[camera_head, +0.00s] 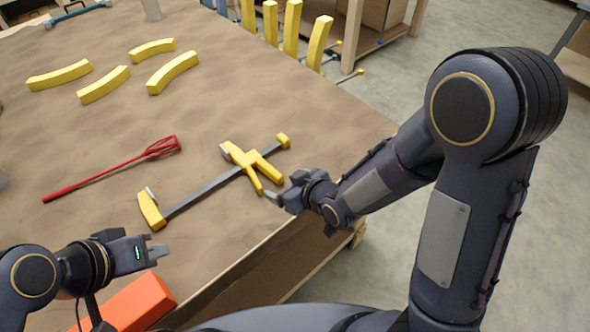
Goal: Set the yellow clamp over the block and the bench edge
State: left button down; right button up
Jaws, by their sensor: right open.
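The yellow clamp (210,183) lies flat on the brown bench top (215,95), with a grey bar and yellow jaws and handle. An orange-red block (138,303) is at the near bench edge, partly hidden by my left arm. My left gripper (160,247) is just above and behind the block, with its fingers apart and nothing between them. My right gripper (273,190) is open beside the clamp's yellow handle, close to the bench's right edge. I cannot tell whether it touches the handle.
A red whisk-like tool (115,170) lies left of the clamp. Several curved yellow pieces (172,72) lie farther back. Upright yellow clamps (291,28) stand along the far edge. A wooden stand (378,30) is behind them. Open floor (470,30) lies to the right.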

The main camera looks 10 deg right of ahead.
aim_at(271, 187)
jog(key=b+x, duration=0.2)
jog(key=x, duration=0.4)
jog(key=shift+s+f, duration=0.1)
jog(key=shift+f, duration=0.15)
jog(key=b+x, duration=0.3)
jog(key=shift+w+a+f, duration=0.1)
jog(key=shift+w+f, duration=0.1)
jog(key=shift+w, duration=0.1)
jog(key=shift+w+a+f+b, duration=0.2)
jog(key=shift+w+a+b, duration=0.15)
jog(key=shift+w+b, duration=0.15)
jog(key=c, duration=1.4)
jog(key=shift+w+r+p, duration=0.1)
jog(key=shift+r+p, duration=0.3)
jog(key=shift+r, duration=0.3)
jog(key=shift+c, duration=0.7)
jog(key=shift+r+p, duration=1.05)
jog(key=shift+r, duration=0.9)
